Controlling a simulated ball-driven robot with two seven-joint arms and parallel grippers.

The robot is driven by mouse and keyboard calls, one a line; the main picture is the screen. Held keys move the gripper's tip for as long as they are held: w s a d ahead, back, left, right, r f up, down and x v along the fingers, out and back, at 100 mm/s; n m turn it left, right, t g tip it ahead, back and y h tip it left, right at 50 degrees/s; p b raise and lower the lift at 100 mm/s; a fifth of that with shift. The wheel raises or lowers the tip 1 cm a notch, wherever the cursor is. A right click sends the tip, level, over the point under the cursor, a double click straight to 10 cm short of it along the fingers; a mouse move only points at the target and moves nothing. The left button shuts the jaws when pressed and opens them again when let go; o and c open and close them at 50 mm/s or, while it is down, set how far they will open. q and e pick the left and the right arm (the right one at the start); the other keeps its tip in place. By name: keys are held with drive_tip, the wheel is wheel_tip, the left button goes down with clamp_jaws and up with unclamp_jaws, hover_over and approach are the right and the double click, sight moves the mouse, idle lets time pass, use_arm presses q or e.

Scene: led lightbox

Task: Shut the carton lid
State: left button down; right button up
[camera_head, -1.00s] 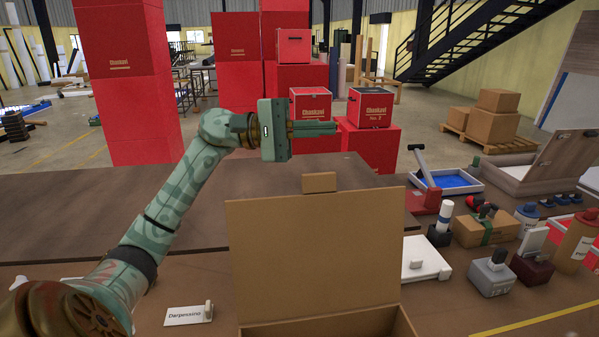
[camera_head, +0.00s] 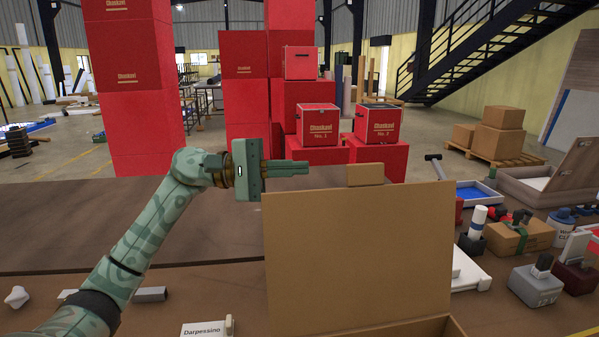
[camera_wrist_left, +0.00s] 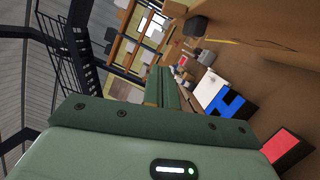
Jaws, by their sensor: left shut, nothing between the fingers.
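The brown carton (camera_head: 455,328) stands at the front of the table, its lower part cut off by the bottom of the head view. Its lid (camera_head: 355,258) stands raised and open, roughly upright, with a small tab (camera_head: 365,174) on its top edge. My left gripper (camera_head: 305,168) is shut and empty, pointing right. In the head view it shows just above the lid's upper left corner, left of the tab. I cannot tell whether it touches the lid. In the left wrist view the shut fingers (camera_wrist_left: 160,88) show at the middle. My right gripper is not in view.
Right of the carton are a white board (camera_head: 470,268), a small brown box with a green band (camera_head: 518,235), a grey block (camera_head: 536,285) and several bottles. A name card (camera_head: 205,329) lies front left. The table left of the lid is mostly clear.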

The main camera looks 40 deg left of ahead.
sight(348, 169)
use_arm(q)
drive_tip(key=d, duration=0.3)
drive_tip(key=w+d+r+p, duration=0.1)
drive_tip(key=d, duration=0.2)
drive_tip(key=w+d+r+p, duration=0.1)
drive_tip(key=d, duration=0.2)
drive_tip(key=shift+d, duration=0.4)
drive_tip(key=shift+w+d+f, duration=0.1)
